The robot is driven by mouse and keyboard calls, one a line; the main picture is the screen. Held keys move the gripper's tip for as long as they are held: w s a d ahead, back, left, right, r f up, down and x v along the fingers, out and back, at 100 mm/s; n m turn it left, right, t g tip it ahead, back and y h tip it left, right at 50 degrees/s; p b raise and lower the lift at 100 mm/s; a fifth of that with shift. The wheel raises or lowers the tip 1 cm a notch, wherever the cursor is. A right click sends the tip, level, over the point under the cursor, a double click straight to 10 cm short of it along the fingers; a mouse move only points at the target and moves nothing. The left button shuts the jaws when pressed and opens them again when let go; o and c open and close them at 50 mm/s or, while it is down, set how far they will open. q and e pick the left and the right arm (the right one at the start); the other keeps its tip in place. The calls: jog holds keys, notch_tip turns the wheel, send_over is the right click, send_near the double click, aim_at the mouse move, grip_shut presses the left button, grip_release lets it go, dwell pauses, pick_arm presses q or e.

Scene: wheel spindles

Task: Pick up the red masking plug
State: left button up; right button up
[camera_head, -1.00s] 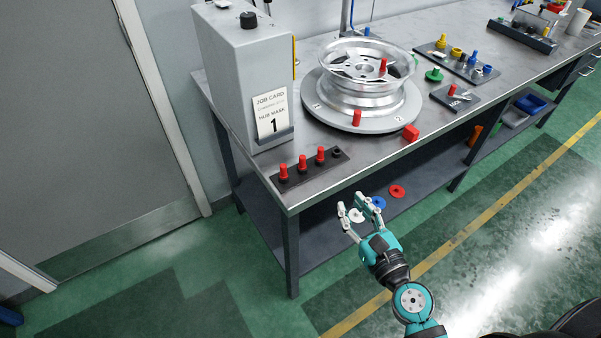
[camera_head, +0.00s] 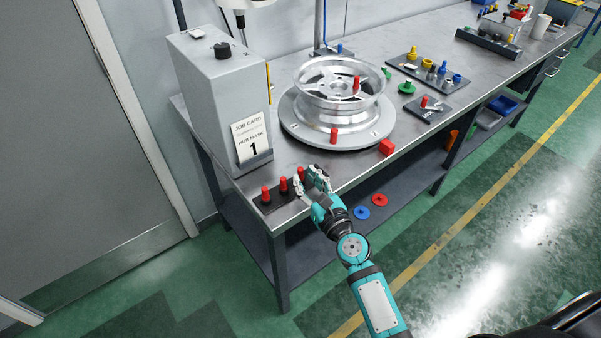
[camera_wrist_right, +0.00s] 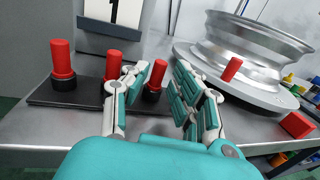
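Three red masking plugs stand upright in a row in a black strip rack at the table's front-left corner: left (camera_head: 266,193), middle (camera_head: 283,184) and right (camera_head: 301,173). The rack (camera_wrist_right: 55,92) shows better in the right wrist view. My right gripper (camera_head: 311,180) is open at the rack's right end. The rack's right end is hidden behind the gripper. My left gripper is not in view.
A wheel (camera_head: 338,105) sits on a round turntable (camera_head: 375,134), with red plugs at the wheel (camera_head: 356,81) and turntable edge (camera_head: 333,134). A red block (camera_head: 387,147) lies at the table's front edge. A grey box with a job card (camera_head: 250,138) stands behind the rack.

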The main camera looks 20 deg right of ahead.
aim_at(302, 174)
jog(key=w, duration=0.3)
jog(key=shift+w+a+f, duration=0.1)
jog(key=shift+w+a, duration=0.25)
jog(key=shift+s, duration=0.1)
grip_shut()
